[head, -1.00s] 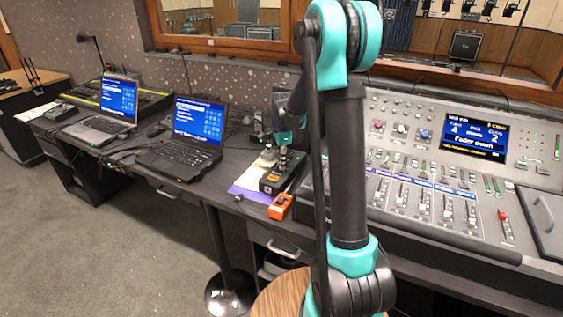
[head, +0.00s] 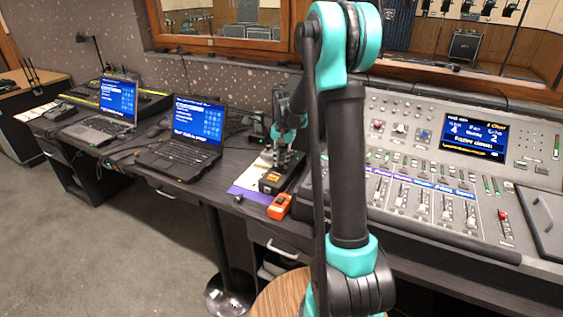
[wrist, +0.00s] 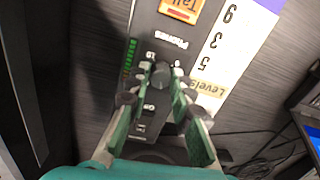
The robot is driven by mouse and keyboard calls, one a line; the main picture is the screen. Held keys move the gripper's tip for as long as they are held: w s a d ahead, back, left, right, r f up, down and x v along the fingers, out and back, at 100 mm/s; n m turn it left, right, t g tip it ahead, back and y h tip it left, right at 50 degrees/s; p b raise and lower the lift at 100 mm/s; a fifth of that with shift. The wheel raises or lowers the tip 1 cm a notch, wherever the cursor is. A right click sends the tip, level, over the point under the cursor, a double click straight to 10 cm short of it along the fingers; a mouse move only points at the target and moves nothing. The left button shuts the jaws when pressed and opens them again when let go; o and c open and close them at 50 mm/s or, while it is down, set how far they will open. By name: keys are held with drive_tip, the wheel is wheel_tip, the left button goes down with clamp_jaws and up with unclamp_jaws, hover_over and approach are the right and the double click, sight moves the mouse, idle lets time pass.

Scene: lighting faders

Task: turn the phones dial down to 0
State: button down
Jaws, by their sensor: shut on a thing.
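The phones dial (wrist: 161,76) is a dark round knob on a black box (wrist: 165,30), just below the printed word "Phones" in the wrist view. The dial's pointer and exact setting cannot be made out. In the head view my gripper (head: 285,160) is above the black box (head: 272,181), and the dial is hidden there.
An orange "Talk" button (wrist: 182,8) is on the same box. A numbered paper strip (wrist: 226,50) lies beside it. In the head view an orange device (head: 279,206) is in front, a laptop (head: 190,140) left, and the mixing console (head: 430,190) right.

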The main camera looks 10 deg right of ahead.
drive_tip(key=n, duration=0.5)
drive_tip(key=shift+w+n, duration=0.1)
drive_tip(key=shift+n, duration=0.2)
drive_tip(key=n, duration=1.1)
drive_tip(key=shift+n+g, duration=0.4)
drive_tip(key=n, duration=0.5)
drive_tip(key=shift+w+h, duration=0.1)
drive_tip(key=shift+h, duration=0.2)
drive_tip(key=c, duration=1.3)
unclamp_jaws()
drive_tip(key=r, duration=1.2)
drive_tip(key=shift+w, duration=0.35)
